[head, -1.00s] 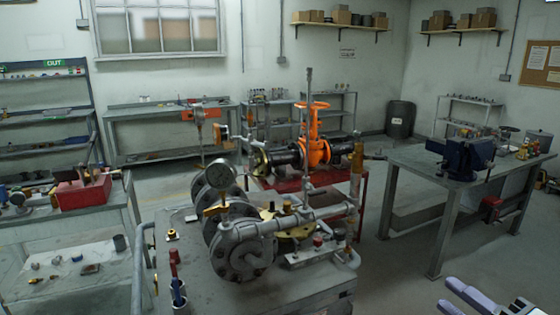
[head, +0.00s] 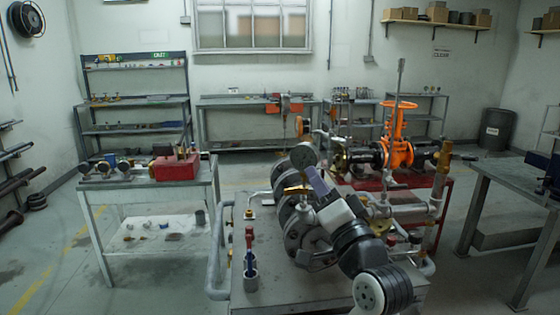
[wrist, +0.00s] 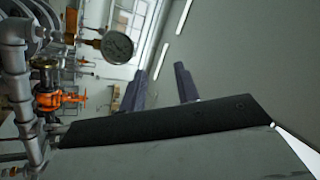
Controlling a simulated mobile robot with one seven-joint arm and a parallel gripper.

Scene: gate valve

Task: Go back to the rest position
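My gripper (head: 317,182) is in the head view at the middle, in front of the pipe and valve rig (head: 296,224) on the near bench. My arm reaches up to it from the lower right and hides part of the rig. In the wrist view the two fingers of my gripper (wrist: 160,70) stand well apart with nothing between them. An orange gate valve (head: 397,146) stands behind, to the right of my gripper; it also shows at the left of the wrist view (wrist: 52,99).
A pressure gauge (head: 304,156) rises close by my gripper. A red toolbox (head: 174,167) sits on the left table. A grey workbench (head: 515,190) stands at the right. Bare floor lies between the left table and near bench.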

